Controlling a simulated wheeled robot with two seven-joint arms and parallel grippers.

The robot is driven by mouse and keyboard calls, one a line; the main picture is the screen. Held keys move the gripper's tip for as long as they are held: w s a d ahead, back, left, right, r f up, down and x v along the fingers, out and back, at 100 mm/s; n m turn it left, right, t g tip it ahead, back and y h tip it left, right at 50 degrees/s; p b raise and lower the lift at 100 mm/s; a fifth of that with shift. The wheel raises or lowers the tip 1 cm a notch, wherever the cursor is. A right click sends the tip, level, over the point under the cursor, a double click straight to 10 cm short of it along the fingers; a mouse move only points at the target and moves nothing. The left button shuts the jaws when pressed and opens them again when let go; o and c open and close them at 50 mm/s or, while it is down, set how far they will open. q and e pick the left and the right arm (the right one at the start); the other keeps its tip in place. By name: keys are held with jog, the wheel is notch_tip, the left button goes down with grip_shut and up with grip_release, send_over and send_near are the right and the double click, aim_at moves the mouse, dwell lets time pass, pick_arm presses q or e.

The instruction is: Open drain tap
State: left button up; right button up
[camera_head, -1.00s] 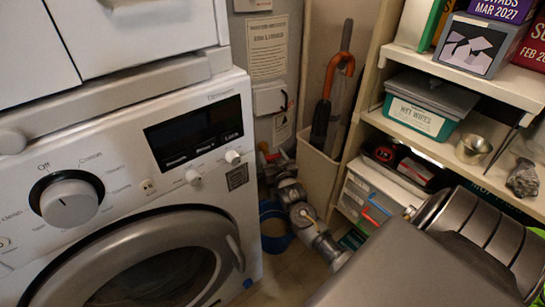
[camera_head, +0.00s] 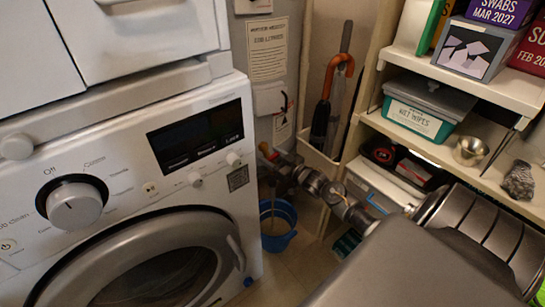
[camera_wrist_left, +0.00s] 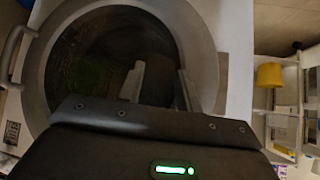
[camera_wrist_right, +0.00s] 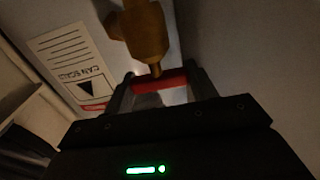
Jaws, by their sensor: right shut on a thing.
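The drain tap (camera_wrist_right: 143,32) is a brass fitting in the right wrist view, with a red lever (camera_wrist_right: 160,80) below it. My right gripper (camera_wrist_right: 160,92) has a finger on each side of the red lever and is shut on it. In the head view my right gripper (camera_head: 273,160) is small and dark, beside the washing machine at the back wall; the tap there is mostly hidden. My left gripper (camera_wrist_left: 160,85) is open and empty in front of the round washer door (camera_wrist_left: 208,60).
A blue bucket (camera_head: 280,240) stands on the floor below my right gripper, with a thin pale vertical streak above it. The washing machine (camera_head: 110,160) fills the left. Shelves (camera_head: 440,150) with boxes stand right. A bin (camera_head: 320,160) holds umbrellas.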

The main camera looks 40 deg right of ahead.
pick_arm(q)
jog(key=shift+w+d+r+t+h+b, duration=0.3)
jog(key=shift+w+d+r+t+h, duration=0.2)
jog(key=shift+w+d+r+t, duration=0.4)
pick_arm(e)
jog(key=shift+n+g+y, duration=0.3)
jog(key=shift+n+y, duration=0.7)
jog(key=shift+y, duration=0.5)
jog(key=o, duration=1)
pick_arm(q)
jog(key=shift+r, duration=0.15)
